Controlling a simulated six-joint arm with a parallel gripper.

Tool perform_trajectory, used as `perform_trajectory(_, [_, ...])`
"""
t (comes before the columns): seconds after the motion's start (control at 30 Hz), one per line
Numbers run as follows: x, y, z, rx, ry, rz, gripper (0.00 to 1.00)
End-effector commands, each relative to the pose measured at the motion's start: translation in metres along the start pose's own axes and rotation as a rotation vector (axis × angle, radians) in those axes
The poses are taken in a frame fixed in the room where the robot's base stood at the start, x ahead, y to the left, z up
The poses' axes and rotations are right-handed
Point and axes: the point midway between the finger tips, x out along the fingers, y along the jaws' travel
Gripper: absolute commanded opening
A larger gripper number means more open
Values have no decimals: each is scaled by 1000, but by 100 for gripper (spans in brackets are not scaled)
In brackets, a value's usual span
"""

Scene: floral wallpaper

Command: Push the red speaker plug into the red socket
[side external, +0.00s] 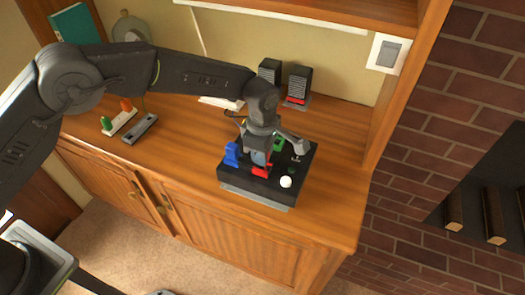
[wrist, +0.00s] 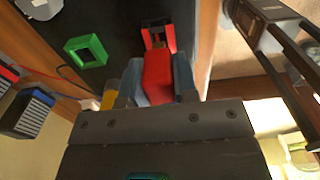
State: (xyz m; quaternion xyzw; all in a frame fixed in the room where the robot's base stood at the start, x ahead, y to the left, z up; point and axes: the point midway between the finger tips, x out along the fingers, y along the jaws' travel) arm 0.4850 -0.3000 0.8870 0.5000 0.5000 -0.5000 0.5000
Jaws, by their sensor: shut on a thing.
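My gripper (side external: 260,160) is over the black box (side external: 240,187) on the wooden counter, low above its front part. In the wrist view my gripper (wrist: 158,82) is shut on the red plug (wrist: 158,72), one grey finger on each side. The red socket (wrist: 158,34), a square frame, lies just ahead of the plug's tip and roughly in line with it. I cannot tell whether the tip is inside the frame. In the side view red (side external: 262,171) shows just below my fingers, where plug and socket cannot be told apart.
A green socket frame (wrist: 86,51) sits beside the red one. A blue part (side external: 232,154) stands on the box's left side and a white knob (side external: 286,182) near its front right. Two dark speakers (side external: 298,84) stand behind. A strip with coloured pegs (side external: 119,121) is at left.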

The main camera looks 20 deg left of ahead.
Motion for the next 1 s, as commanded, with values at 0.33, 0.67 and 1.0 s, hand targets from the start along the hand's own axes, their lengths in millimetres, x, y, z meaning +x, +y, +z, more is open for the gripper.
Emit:
perform_trajectory(0.33, [0, 0, 0, 0, 0, 0, 2])
perform_trajectory(0.67, [2, 0, 0, 0, 0, 0, 2])
perform_trajectory(1.0, [10, 0, 0, 0, 0, 0, 2])
